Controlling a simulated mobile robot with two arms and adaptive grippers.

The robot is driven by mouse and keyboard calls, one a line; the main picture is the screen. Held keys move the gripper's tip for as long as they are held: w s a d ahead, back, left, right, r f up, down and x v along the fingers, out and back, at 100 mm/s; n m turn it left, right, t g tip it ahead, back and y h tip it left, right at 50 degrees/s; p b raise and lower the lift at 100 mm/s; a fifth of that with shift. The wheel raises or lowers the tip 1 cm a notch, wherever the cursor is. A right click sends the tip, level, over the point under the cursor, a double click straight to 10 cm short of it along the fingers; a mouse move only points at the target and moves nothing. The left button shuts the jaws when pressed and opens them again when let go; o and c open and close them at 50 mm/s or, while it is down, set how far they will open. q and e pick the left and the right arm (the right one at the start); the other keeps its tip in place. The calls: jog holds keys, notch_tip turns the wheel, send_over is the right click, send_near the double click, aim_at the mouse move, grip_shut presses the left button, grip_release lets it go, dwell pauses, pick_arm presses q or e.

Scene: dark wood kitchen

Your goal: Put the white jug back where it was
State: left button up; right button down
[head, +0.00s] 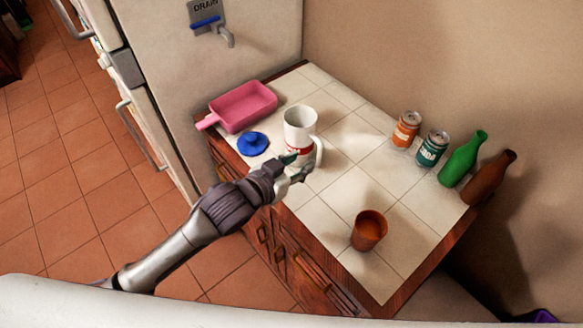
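The white jug (299,122) stands upright at the front left part of the tiled counter (345,185), with a red marking low on its side and its handle toward the lower right. I cannot tell whether its base touches the tiles. My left gripper (297,167) is at the jug's lower front, by the handle, and its fingers overlap the jug in the head view. The fingers are too small and too overlapped to tell whether they are closed on the handle. My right gripper is not in view.
A blue lid-like object (252,143) and a pink tray (243,107) lie left of the jug. An orange can (406,131), teal can (432,150), green bottle (462,160) and brown bottle (488,178) line the right side. A brown cup (368,231) stands near the front. The counter's middle is clear.

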pick_arm(q)
jog(key=shift+v, duration=1.2)
